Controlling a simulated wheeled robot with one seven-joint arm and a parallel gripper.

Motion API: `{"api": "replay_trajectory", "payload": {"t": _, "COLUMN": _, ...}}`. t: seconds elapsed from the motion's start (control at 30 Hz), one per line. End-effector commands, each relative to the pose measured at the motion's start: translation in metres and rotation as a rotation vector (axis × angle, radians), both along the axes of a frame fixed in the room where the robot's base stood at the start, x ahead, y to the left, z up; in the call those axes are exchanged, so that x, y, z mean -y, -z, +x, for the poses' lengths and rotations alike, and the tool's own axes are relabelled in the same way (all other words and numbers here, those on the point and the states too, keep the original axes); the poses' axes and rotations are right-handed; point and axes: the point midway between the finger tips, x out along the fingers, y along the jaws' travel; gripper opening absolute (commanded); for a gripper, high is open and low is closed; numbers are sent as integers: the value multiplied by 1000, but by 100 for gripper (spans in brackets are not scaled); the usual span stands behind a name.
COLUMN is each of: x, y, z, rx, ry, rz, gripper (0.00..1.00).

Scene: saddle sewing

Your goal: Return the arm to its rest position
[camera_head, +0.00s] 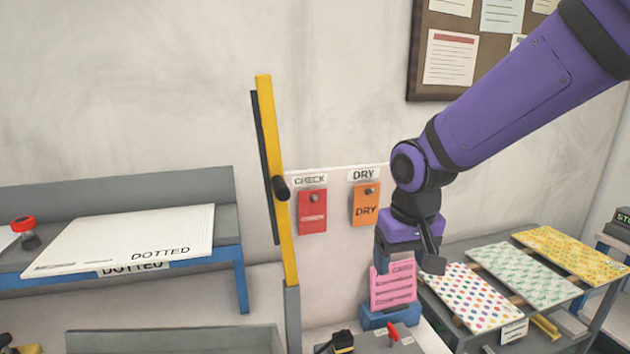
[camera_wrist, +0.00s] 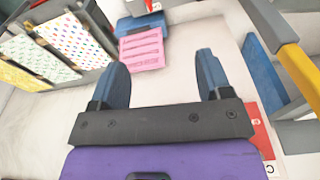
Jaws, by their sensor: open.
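My purple arm reaches in from the upper right in the head view, and my gripper (camera_head: 392,256) hangs near the wall above a blue stand (camera_head: 388,319) with a pink card (camera_head: 393,288). In the wrist view my gripper (camera_wrist: 162,60) has its two blue fingers wide apart. Nothing is between them. The pink card (camera_wrist: 141,49) lies beyond the fingertips in that view. The gripper partly covers the card's top in the head view, and I cannot tell if they touch.
Patterned panels (camera_head: 525,273) lie on a rack at right. A yellow post (camera_head: 278,180) stands left of the arm. Red CHECK (camera_head: 312,212) and orange DRY (camera_head: 366,205) tags hang on the wall. A white DOTTED stack (camera_head: 130,238) lies on the left shelf. Wall space above is free.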

Motion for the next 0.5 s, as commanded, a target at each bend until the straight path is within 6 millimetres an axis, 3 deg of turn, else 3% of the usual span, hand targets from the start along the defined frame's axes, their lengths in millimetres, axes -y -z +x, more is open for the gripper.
{"api": "replay_trajectory", "payload": {"t": 0.2, "x": 44, "y": -44, "z": -25, "rx": 72, "ry": 47, "rz": 13, "gripper": 71}}
{"api": "replay_trajectory", "payload": {"t": 0.5, "x": 94, "y": -87, "z": -71, "rx": 164, "ry": 106, "rz": 25, "gripper": 71}}
